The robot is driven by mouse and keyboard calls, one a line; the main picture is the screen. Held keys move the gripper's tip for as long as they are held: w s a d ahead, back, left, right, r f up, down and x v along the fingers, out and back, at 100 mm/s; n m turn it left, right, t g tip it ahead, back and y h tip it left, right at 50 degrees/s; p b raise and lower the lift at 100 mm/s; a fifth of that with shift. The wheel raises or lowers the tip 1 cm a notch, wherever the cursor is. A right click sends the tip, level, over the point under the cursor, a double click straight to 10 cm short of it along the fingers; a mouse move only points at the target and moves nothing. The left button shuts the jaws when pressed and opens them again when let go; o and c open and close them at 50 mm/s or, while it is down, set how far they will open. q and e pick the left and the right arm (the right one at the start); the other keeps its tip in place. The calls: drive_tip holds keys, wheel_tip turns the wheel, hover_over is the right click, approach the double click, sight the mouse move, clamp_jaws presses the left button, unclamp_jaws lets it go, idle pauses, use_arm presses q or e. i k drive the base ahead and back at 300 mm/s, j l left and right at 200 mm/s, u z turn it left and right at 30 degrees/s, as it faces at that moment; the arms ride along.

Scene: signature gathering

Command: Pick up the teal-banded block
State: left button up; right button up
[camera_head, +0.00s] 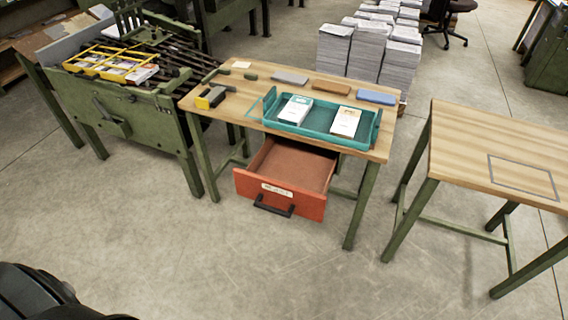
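A teal tray (320,136) sits on the wooden workbench. Two white paper blocks lie flat in it, side by side. The left block (295,110) shows teal-green marks on its top and seems to be the teal-banded one. The right block (345,122) shows orange-tan marks. The bands are too small to make out clearly. Neither of my grippers is in view.
Grey (290,77), brown (332,87) and blue (376,96) bars lie behind the tray, and a yellow-black tool (210,98) lies left. An open red drawer (281,193) juts out below. A green machine (140,115) stands left, another table (490,150) right. The front floor is clear.

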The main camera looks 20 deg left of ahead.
sight(293, 115)
drive_tip(key=i+l+u, duration=0.15)
drive_tip(key=i+u, duration=0.25)
drive_tip(key=i, duration=0.15)
drive_tip(key=i+l+u, duration=0.35)
drive_tip(key=i, duration=0.15)
